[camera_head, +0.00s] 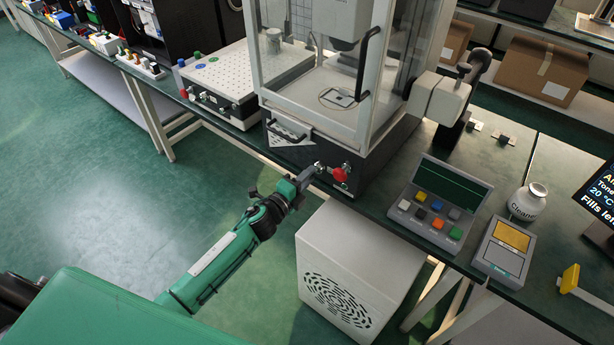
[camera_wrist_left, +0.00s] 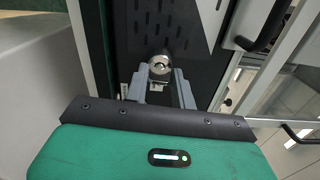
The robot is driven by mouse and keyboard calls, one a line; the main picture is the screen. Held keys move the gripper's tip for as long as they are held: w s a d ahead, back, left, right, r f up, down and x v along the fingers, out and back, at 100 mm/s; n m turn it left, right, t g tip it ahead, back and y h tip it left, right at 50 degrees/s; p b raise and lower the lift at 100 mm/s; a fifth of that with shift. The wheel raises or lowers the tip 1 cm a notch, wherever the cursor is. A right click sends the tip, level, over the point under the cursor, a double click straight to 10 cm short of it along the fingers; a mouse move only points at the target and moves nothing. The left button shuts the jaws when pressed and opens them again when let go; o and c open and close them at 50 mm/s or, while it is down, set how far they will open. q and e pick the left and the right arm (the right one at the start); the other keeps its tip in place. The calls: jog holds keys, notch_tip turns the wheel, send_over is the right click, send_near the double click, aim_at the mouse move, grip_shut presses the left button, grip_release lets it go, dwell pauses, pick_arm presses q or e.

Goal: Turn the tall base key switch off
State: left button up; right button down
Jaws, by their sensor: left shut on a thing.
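The tall glass-walled machine stands on a dark base (camera_head: 385,160) on the green bench. The key switch (camera_head: 319,166) is on the front face of that base, left of a red knob (camera_head: 340,174). In the left wrist view the key switch (camera_wrist_left: 158,64) is a round metal lock on the dark panel, between my fingertips. My left gripper (camera_head: 312,172) reaches in from the lower left and is shut on the key; it also shows in the left wrist view (camera_wrist_left: 159,75). The fingers hide most of the key, so I cannot tell its angle. My right gripper is not in view.
A white vented box (camera_head: 352,270) stands below the bench edge. A grey case with coloured blocks (camera_head: 438,205), a white jar (camera_head: 527,201) and a small device (camera_head: 505,249) are to the right.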

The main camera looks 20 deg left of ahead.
pick_arm(q)
jog(key=shift+n, duration=0.3)
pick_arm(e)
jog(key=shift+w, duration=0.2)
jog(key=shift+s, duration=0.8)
pick_arm(q)
jog(key=o, duration=1)
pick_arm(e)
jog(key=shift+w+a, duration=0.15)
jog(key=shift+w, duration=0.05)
pick_arm(q)
jog(key=shift+b+v, duration=1.05)
jog(key=shift+v, duration=5.85)
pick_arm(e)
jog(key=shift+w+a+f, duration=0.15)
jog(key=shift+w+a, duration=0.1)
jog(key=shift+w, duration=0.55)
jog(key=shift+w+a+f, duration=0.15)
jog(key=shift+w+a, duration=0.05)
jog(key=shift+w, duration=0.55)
